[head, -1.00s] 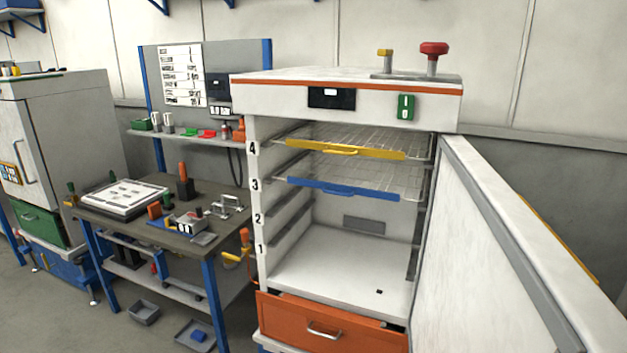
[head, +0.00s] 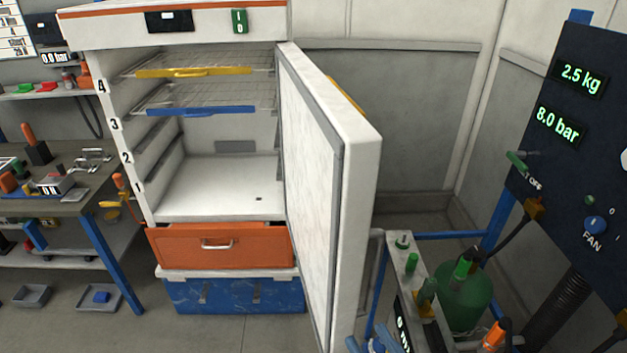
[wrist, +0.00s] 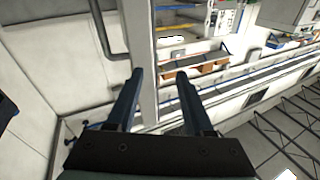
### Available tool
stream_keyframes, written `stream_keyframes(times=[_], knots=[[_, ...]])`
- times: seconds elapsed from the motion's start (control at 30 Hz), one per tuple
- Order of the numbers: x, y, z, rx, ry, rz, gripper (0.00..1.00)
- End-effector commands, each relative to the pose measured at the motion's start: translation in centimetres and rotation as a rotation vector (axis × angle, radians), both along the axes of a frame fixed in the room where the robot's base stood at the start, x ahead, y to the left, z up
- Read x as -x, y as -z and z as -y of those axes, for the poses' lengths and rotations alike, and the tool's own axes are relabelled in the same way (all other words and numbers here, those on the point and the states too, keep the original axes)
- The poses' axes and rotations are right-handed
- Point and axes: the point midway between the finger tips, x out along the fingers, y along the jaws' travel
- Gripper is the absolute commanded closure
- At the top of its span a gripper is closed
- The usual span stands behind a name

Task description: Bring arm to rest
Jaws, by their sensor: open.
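My gripper (wrist: 155,85) shows in the wrist view with its two dark fingers apart and nothing between them. Behind the fingers a pale upright post or edge and parts of the room show at a tilt. In the head view I cannot make out my gripper or arm clearly.
The white cabinet (head: 105,150) stands with its door (head: 335,170) swung open to the right. Yellow and blue handled racks sit inside, above an orange drawer (head: 220,248). A workbench (head: 70,205) is at left. A dark panel (head: 570,140) and green tank (head: 463,298) are at right.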

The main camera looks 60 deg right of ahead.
Motion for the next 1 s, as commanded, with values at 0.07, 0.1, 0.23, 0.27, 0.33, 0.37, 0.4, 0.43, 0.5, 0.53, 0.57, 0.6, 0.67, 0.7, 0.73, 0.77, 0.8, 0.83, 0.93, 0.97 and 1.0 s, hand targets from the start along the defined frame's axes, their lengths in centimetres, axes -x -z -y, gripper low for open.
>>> stream_keyframes(times=[0.07, 0.1, 0.23, 0.27, 0.33, 0.37, 0.4, 0.43, 0.5, 0.53, 0.57, 0.6, 0.67, 0.7, 0.73, 0.77, 0.8, 0.83, 0.93, 0.97, 1.0], knots=[[-4.5, -2.1, -1.6, -0.007, -0.027, 0.061, 0.48], [-6.7, -3.3, -2.5, -0.009, -0.041, 0.087, 0.48], [-13.2, -8.4, -5.9, -0.011, -0.094, 0.173, 0.48], [-14.6, -9.7, -6.7, -0.009, -0.108, 0.192, 0.48], [-17.3, -13.2, -8.8, -0.001, -0.142, 0.237, 0.48], [-18.3, -14.9, -9.7, 0.004, -0.156, 0.257, 0.48], [-19.5, -17.0, -11.0, 0.011, -0.176, 0.282, 0.48], [-20.3, -18.8, -11.9, 0.017, -0.191, 0.302, 0.48], [-21.7, -22.9, -14.2, 0.037, -0.226, 0.348, 0.48], [-22.1, -24.7, -15.2, 0.048, -0.242, 0.367, 0.48], [-22.4, -26.5, -16.1, 0.058, -0.256, 0.388, 0.48], [-22.7, -29.0, -17.5, 0.073, -0.277, 0.414, 0.48], [-22.7, -32.6, -19.5, 0.099, -0.307, 0.454, 0.48], [-22.5, -34.9, -20.8, 0.119, -0.326, 0.480, 0.48], [-22.2, -36.7, -21.8, 0.135, -0.341, 0.500, 0.48], [-21.8, -38.3, -22.7, 0.151, -0.352, 0.519, 0.48], [-21.2, -40.3, -23.9, 0.171, -0.368, 0.541, 0.48], [-20.8, -41.7, -24.7, 0.187, -0.379, 0.558, 0.48], [-19.1, -45.4, -26.9, 0.234, -0.405, 0.604, 0.48], [-18.6, -46.2, -27.5, 0.246, -0.412, 0.613, 0.48], [-18.1, -47.0, -28.1, 0.260, -0.418, 0.625, 0.48]])
